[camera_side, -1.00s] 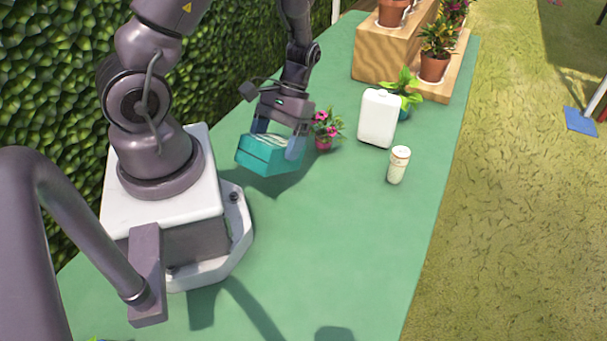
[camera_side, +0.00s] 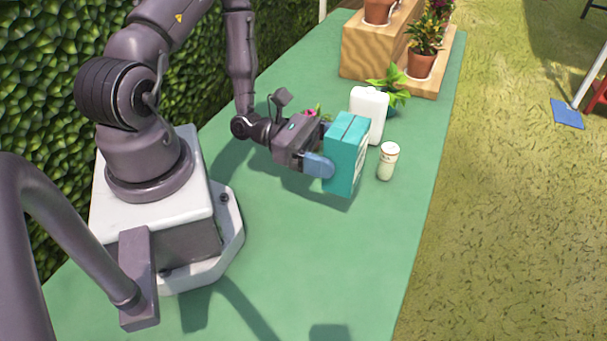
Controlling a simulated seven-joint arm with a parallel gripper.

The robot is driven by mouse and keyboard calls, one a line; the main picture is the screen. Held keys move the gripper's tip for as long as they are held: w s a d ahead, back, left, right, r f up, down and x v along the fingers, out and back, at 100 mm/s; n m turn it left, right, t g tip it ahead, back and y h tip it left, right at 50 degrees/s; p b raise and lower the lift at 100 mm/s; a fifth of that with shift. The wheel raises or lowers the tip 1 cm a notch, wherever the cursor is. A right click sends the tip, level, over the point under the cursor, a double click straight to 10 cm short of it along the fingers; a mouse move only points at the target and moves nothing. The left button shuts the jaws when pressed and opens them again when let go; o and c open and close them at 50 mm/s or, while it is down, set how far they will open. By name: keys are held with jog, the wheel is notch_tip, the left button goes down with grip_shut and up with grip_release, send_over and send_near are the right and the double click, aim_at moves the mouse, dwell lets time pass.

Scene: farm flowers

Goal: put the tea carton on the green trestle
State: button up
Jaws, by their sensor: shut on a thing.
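The tea carton (camera_side: 346,152) is a teal box with a pale label on its right side. My gripper (camera_side: 322,166) is shut on it, with a blue fingertip pressed against its left side. The carton stands roughly upright at the middle of the table. I cannot tell whether its bottom touches the surface. The long green table top (camera_side: 290,250) is the only green trestle surface in view, and it lies under the carton. The far finger is hidden behind the carton.
A white jug (camera_side: 372,108) stands just behind the carton, and a cream lidded jar (camera_side: 388,161) just to its right. A leafy plant (camera_side: 394,86) and wooden steps (camera_side: 370,50) with potted flowers stand farther back. The near table is clear.

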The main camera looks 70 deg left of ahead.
notch_tip(320, 180, down, 7)
jog(key=shift+f, duration=0.15)
dwell(0.4)
jog(key=o, duration=0.9)
jog(key=shift+f, duration=0.1)
